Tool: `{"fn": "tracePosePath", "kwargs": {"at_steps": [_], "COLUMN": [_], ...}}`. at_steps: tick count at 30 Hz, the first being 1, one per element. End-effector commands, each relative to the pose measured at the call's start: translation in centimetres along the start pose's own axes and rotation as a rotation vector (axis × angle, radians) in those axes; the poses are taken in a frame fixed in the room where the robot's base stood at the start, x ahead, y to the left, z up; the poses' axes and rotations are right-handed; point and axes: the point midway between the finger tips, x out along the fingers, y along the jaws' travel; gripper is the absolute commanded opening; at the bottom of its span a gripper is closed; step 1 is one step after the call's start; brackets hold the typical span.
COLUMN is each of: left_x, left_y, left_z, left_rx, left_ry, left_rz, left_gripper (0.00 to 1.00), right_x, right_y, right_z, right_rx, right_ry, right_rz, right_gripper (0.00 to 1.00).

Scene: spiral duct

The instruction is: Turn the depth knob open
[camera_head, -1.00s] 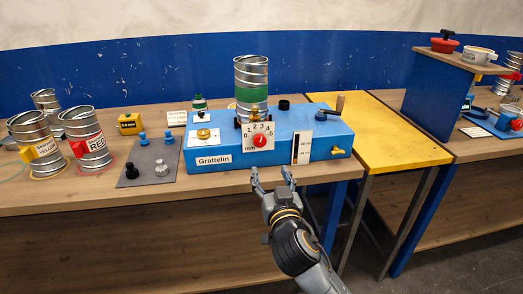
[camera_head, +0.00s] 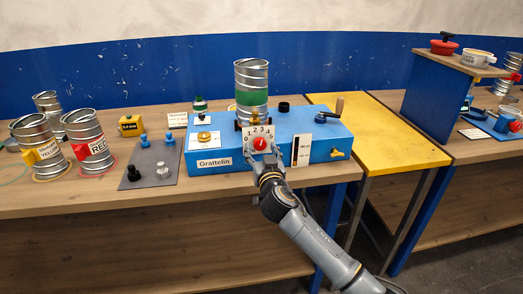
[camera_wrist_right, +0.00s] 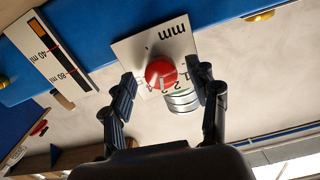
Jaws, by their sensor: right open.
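The depth knob (camera_head: 260,144) is a red dial on a white plate (camera_head: 248,133) marked with numbers and mm, on the front of the blue Grattelin machine (camera_head: 221,161). In the right wrist view the red knob (camera_wrist_right: 161,72) sits between and just beyond my open fingers, with a pale pointer line on it. My right gripper (camera_head: 263,160) is open around the knob's lower side in the head view; it also shows in the right wrist view (camera_wrist_right: 162,95). I cannot tell whether a finger touches the knob. My left gripper is not in view.
A metal can with a green band (camera_head: 252,92) stands on the machine. A white scale plate (camera_head: 301,149) and a brass tap (camera_head: 338,154) are to the right of the knob. Cans labelled yellow (camera_head: 38,146) and red (camera_head: 88,138) stand at left. A yellow table (camera_head: 375,140) adjoins at right.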

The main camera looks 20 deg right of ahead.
Motion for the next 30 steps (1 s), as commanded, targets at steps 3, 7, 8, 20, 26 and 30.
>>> {"fn": "tracePosePath", "kwargs": {"at_steps": [3, 7, 8, 20, 26, 30], "left_x": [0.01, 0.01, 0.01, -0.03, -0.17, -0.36], "left_y": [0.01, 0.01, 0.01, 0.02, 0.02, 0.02], "left_z": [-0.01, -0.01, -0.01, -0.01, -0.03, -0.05], "left_rx": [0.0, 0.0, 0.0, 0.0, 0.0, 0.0], "left_ry": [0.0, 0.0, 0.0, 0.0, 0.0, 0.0], "left_rz": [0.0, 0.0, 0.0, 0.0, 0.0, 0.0], "left_gripper": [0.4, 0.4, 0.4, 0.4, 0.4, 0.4], "right_x": [-0.01, -0.03, -0.03, -0.04, -0.05, -0.05], "right_y": [-0.03, -0.03, -0.03, -0.02, 0.01, 0.04], "right_z": [0.0, 0.01, 0.01, 0.01, 0.0, -0.03], "right_rx": [0.0, 0.0, 0.0, -0.017, -0.094, -0.192], "right_ry": [0.0, 0.0, 0.0, 0.0, -0.001, 0.0], "right_rz": [0.0, 0.0, 0.0, 0.0, 0.0, 0.0], "right_gripper": [0.6, 0.41, 0.35, 0.05, 0.05, 0.05]}}
